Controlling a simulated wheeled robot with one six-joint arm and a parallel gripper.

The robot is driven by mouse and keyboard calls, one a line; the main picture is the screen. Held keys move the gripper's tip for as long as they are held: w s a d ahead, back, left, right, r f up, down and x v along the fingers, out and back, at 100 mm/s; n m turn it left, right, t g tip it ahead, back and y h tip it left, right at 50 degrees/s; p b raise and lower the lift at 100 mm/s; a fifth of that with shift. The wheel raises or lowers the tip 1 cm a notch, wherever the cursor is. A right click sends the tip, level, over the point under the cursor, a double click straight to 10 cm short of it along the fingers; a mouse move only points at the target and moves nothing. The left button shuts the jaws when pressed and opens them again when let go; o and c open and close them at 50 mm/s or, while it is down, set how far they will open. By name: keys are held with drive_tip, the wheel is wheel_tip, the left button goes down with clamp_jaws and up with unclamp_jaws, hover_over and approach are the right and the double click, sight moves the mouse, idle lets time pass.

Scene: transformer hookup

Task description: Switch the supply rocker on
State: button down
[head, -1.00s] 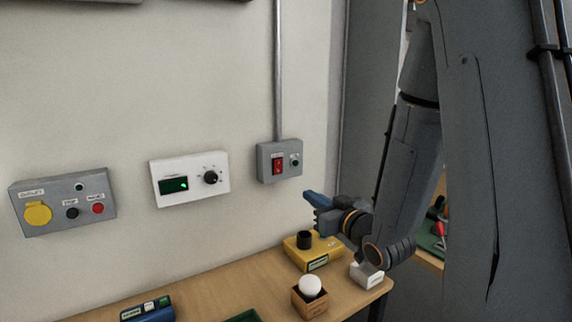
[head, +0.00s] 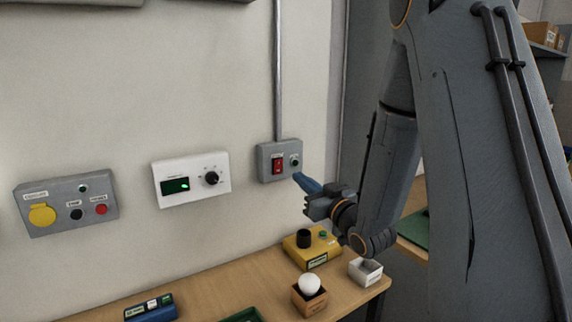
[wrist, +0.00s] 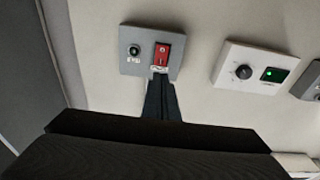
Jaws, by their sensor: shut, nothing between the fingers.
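The supply rocker (head: 277,166) is a red switch on a small grey box (head: 265,173) on the wall, under a vertical conduit. Beside it on the box is a small dark round lamp (head: 294,161), which shows a greenish tint in the wrist view (wrist: 134,50). The rocker also shows in the wrist view (wrist: 163,52). My gripper (head: 298,178) is shut and empty, its blue fingertips just below and to the right of the rocker in the head view. In the wrist view the closed fingers (wrist: 160,78) point at the rocker's lower end; I cannot tell whether they touch.
A white panel (head: 222,181) with a knob and green display is left of the box. Further left is a grey panel (head: 62,222) with a yellow cover. Below, a bench (head: 232,293) holds a yellow box (head: 312,256), a wooden holder with a white ball (head: 309,295) and a white tray.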

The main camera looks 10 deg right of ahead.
sight(280, 161)
drive_tip(key=p+x, duration=0.3)
drive_tip(key=x, duration=0.6)
drive_tip(key=shift+w, duration=0.15)
idle(0.4)
drive_tip(key=shift+s+d+r, duration=0.1)
drive_tip(key=shift+s+d, duration=0.1)
drive_tip(key=shift+s, duration=0.2)
drive_tip(key=r+b+v, duration=0.2)
drive_tip(key=r+v, duration=0.1)
drive_tip(key=v, duration=0.9)
drive_tip(key=shift+s+b, duration=0.4)
drive_tip(key=shift+s, duration=0.15)
